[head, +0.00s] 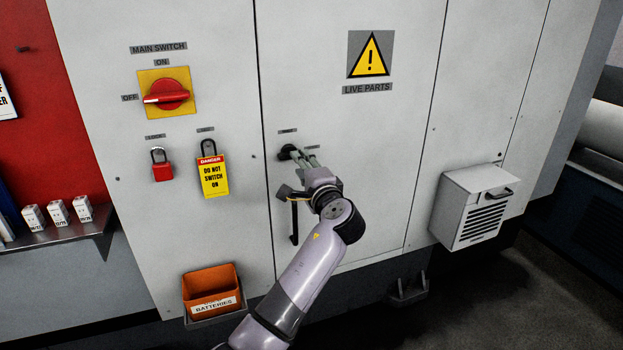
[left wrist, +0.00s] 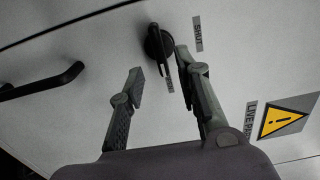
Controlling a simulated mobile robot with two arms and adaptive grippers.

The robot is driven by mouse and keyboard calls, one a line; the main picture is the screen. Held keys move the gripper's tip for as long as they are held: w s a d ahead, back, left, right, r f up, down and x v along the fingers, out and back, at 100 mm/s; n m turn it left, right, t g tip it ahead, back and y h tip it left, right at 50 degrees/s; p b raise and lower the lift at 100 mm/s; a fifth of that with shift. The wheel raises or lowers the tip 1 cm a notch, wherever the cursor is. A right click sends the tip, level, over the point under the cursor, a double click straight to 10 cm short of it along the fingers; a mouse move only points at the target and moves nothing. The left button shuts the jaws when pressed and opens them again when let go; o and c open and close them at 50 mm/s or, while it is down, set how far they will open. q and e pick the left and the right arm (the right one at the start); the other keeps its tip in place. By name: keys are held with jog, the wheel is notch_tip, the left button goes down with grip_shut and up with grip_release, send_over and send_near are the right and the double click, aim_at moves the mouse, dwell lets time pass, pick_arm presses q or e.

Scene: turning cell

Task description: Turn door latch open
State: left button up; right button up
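The black door latch (head: 286,152) is a round knob with a short lever on the grey cabinet door (head: 350,130). In the left wrist view the latch (left wrist: 156,42) lies ahead between the fingertips, its lever pointing down the picture, closer to the right-hand finger. A label reading SHUT (left wrist: 198,33) is beside it; a second label is partly hidden by the lever and finger. My left gripper (head: 300,158) is open, its fingers on either side of the lever; I cannot tell whether either touches it. My right gripper is not in view.
A black door handle (head: 294,222) is below the latch, partly behind my left gripper. Left are the red main switch (head: 168,95), a red padlock (head: 162,171), a yellow danger tag (head: 213,176) and an orange batteries bin (head: 212,291). A vented box (head: 475,208) juts out right.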

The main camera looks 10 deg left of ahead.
pick_arm(q)
jog(key=v, duration=0.8)
